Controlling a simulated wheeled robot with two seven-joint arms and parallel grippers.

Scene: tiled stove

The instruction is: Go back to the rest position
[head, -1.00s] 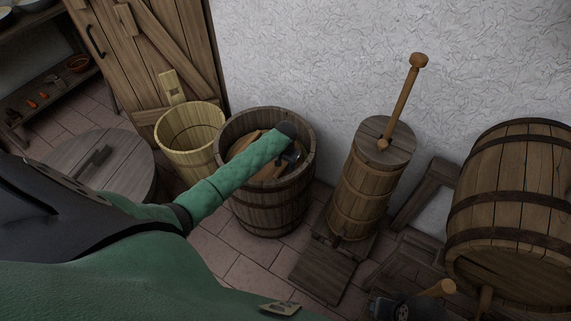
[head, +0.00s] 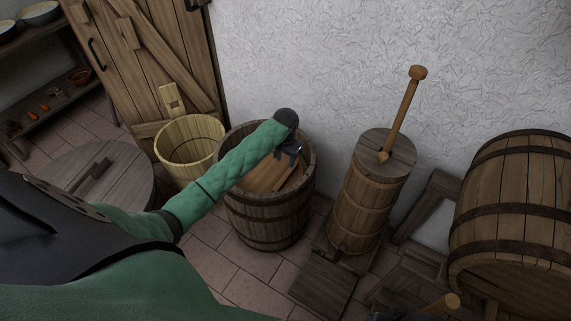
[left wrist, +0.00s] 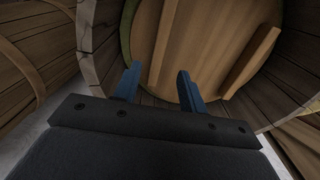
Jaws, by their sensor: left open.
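My left gripper (head: 291,158) is over the open wooden tub (head: 268,212) in the head view, with my green-sleeved arm reaching in from the left. In the left wrist view its two blue fingers (left wrist: 157,84) stand apart with nothing between them. Beyond them lies a round wooden board (left wrist: 205,45) with light strips across it, inside the tub. The board also shows in the head view (head: 262,178), partly hidden by my arm. My right gripper cannot be made out in the head view.
A pale wooden bucket (head: 190,150) stands left of the tub, by a plank door (head: 150,50). A churn (head: 368,195) with an upright handle stands to the right, and a large barrel (head: 515,215) lies beyond it. A round lidded vessel (head: 125,170) is at the left.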

